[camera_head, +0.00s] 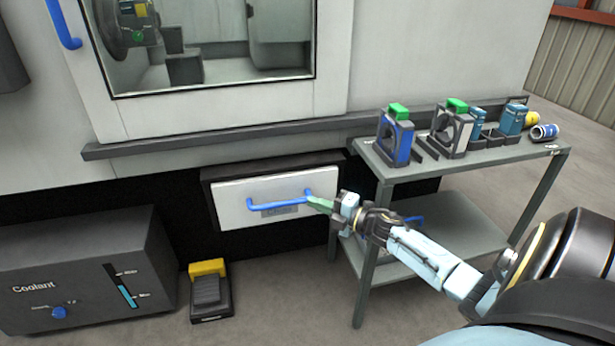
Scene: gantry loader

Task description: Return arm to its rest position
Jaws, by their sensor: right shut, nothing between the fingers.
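My right arm comes in from the lower right and reaches toward the machine's front. My right gripper (318,202) has green fingers and is shut and empty. Its tips are at the right end of the blue handle (278,203) on the white drawer front (240,213); I cannot tell whether they touch it. The drawer sits low in the machine and its front looks flush or nearly so with the dark frame. My left gripper is not in view.
A grey table (469,160) with a lower shelf stands close to my right arm, holding several fixtures and cans. A coolant box (80,270) stands at the lower left, with a yellow-topped foot pedal (209,290) beside it. The machine window (215,45) is above.

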